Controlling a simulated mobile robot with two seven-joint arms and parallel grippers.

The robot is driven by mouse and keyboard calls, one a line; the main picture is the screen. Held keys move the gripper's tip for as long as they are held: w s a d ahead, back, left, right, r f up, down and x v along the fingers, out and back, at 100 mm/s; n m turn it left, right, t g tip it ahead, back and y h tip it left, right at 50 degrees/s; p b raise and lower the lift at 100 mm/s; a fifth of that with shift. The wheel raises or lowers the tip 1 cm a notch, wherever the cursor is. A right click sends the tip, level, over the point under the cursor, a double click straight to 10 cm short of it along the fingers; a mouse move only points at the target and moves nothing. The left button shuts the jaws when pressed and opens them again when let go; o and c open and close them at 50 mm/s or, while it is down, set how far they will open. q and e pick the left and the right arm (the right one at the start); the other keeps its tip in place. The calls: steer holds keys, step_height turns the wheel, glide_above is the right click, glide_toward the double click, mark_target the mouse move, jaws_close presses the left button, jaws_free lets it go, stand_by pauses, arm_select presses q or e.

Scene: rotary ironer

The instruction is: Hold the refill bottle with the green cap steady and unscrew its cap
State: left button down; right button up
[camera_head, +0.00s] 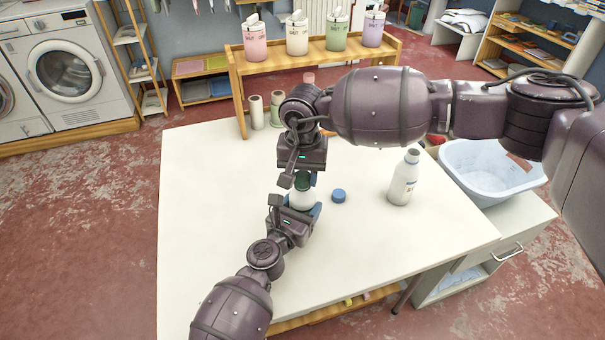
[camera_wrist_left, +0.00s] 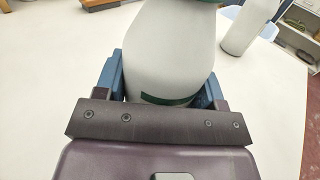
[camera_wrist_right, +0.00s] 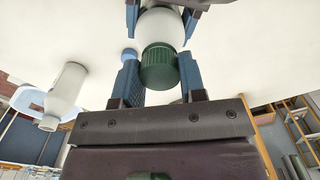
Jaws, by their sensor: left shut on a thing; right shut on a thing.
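The refill bottle with the green cap stands upright on the white table. Its white body (camera_head: 300,198) shows between my grippers in the head view, and fills the middle of the left wrist view (camera_wrist_left: 168,55). My left gripper (camera_head: 300,210) is shut on the body, with a blue finger on each side. The ribbed green cap (camera_wrist_right: 159,68) is on the bottle's neck. My right gripper (camera_wrist_right: 159,80) comes from above and is shut on the cap, one finger on each side. In the head view the right gripper partly hides the cap (camera_head: 302,184).
A loose blue cap (camera_head: 338,196) lies on the table (camera_head: 220,230) right of the bottle. Another white bottle (camera_head: 403,178), uncapped, stands further right. A pale blue basin (camera_head: 480,165) is beyond the right edge. A wooden rack (camera_head: 240,80) with several dispensers stands at the back. The table's left side is clear.

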mark_target(302, 176)
steer(key=shift+r, duration=0.45)
steer(key=shift+r, duration=0.4)
steer(key=shift+r, duration=0.3)
stand_by(0.3)
steer(key=shift+r, duration=2)
arm_select(q)
steer(key=shift+c, duration=0.7)
jaws_free()
